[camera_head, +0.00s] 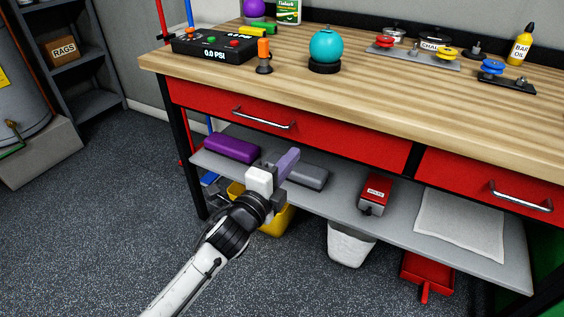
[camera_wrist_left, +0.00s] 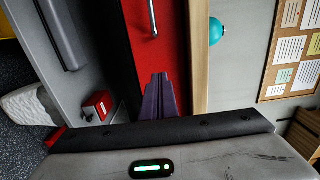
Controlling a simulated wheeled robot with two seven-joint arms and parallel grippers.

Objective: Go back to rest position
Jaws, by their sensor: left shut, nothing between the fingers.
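My left gripper (camera_head: 287,163) is in front of the workbench, below the red left drawer and near the lower shelf. Its purple-grey fingers are shut with nothing between them. The fingers also show in the left wrist view (camera_wrist_left: 160,95), against the red drawer front. The left drawer (camera_head: 290,122) is closed, with a silver handle (camera_head: 264,118). My right gripper does not show in either view.
The wooden bench top (camera_head: 400,105) holds a teal ball (camera_head: 326,45), a pressure box (camera_head: 214,46) and several small items. The grey lower shelf (camera_head: 335,205) holds a purple block (camera_head: 231,149), a grey block (camera_head: 306,177), a red box (camera_head: 375,193) and a white towel (camera_head: 462,222). Open floor lies left.

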